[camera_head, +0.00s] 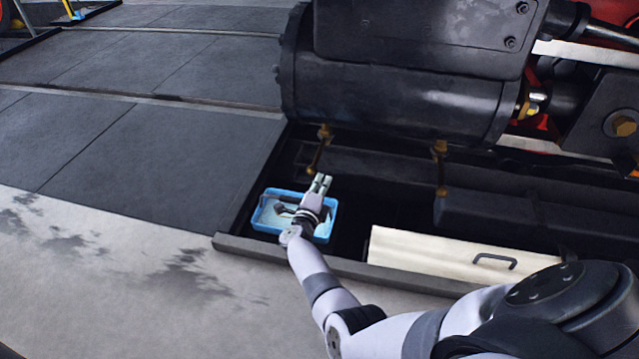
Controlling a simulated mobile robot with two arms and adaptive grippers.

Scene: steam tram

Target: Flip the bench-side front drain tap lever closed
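A large black cylinder (395,100) lies above a dark pit. Two brass drain taps hang under it: one at the left end (325,132) with a thin brass lever (316,157) slanting down, and one further right (439,148) with a lever (441,180) hanging straight down. My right gripper (322,182) points up toward the left tap, just below its lever. Its fingers look close together with nothing between them. I cannot tell whether a fingertip touches the lever. My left gripper is out of view.
A blue tray (262,219) sits in the pit under my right gripper. A cream board with a dark handle (455,255) lies to the right. A dark kerb (345,266) edges the pit. Dark paving (150,150) is clear at left.

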